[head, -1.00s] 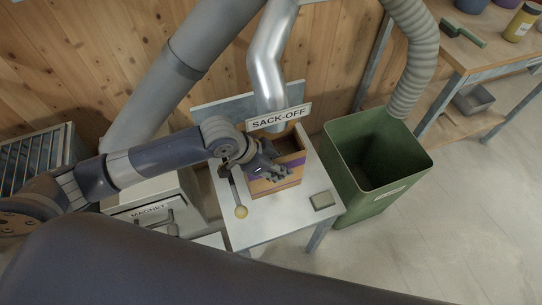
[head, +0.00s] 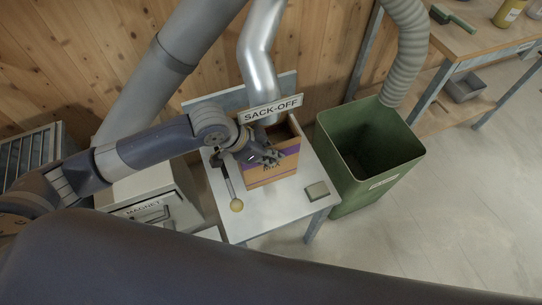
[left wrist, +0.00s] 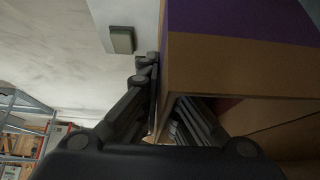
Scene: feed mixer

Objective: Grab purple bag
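The purple bag (head: 284,166) is a tan, box-shaped, open-topped bag with purple bands and dark lettering. It stands upright on the small white table under the SACK-OFF sign. My left gripper (head: 268,157) is at its front rim. In the left wrist view, the bag's tan and purple front (left wrist: 240,62) fills the upper right. One finger of the left gripper (left wrist: 163,98) lies along the outside and the other reaches inside the opening. They converge on the wall and look shut on it; the inner fingertip is hidden. My right gripper is not in view.
The metal spout (head: 262,62) and SACK-OFF sign (head: 270,109) hang close above the bag.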

